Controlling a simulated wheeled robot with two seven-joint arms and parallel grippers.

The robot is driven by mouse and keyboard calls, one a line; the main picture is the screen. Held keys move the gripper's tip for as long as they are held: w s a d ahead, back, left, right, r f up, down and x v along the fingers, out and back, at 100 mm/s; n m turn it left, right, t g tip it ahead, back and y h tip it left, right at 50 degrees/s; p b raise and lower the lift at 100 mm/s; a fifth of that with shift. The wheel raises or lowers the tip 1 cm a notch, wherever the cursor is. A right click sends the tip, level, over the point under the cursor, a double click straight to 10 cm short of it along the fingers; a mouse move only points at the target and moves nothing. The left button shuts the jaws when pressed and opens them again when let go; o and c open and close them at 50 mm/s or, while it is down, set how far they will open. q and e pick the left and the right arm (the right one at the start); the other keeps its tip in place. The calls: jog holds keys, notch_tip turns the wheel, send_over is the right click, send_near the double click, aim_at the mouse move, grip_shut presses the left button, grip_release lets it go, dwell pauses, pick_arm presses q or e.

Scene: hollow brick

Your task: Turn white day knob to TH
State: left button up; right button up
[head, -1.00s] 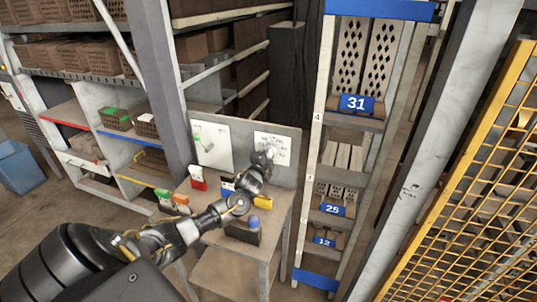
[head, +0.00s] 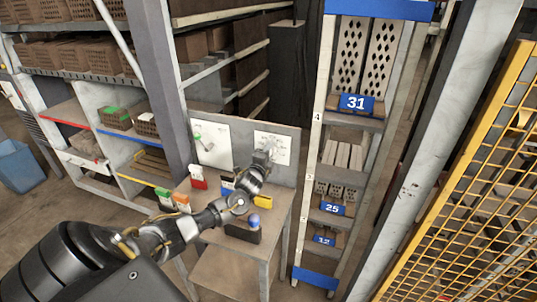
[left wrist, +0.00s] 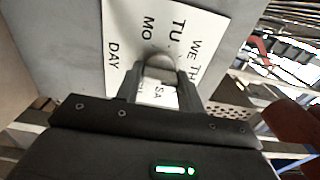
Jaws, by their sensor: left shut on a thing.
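The white day dial plate (head: 284,143) is on the grey upright board at the back of the small bench. In the left wrist view the plate (left wrist: 122,30) shows DAY, MO, TU, WE, TH and SA in black letters, tilted in the picture. My left gripper (head: 262,158) is at the plate. In the left wrist view the left gripper (left wrist: 160,80) has its fingers close together around the pale knob (left wrist: 160,64) in the middle of the plate. The fingers hide much of the knob, and I cannot tell which day it points to. My right gripper is not in view.
A second white plate (head: 212,145) with a green mark is left of the dial. Red, orange, yellow and blue-topped items stand on the bench below. A rack with blue labels (head: 356,103) stands right of the board, and a yellow mesh fence (head: 470,190) is further right.

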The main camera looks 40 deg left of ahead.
pick_arm(q)
jog(key=o, duration=1)
jog(key=b+v, duration=0.2)
jog(key=v, duration=0.8)
jog(key=shift+s+d, duration=0.2)
jog(key=shift+s, duration=0.15)
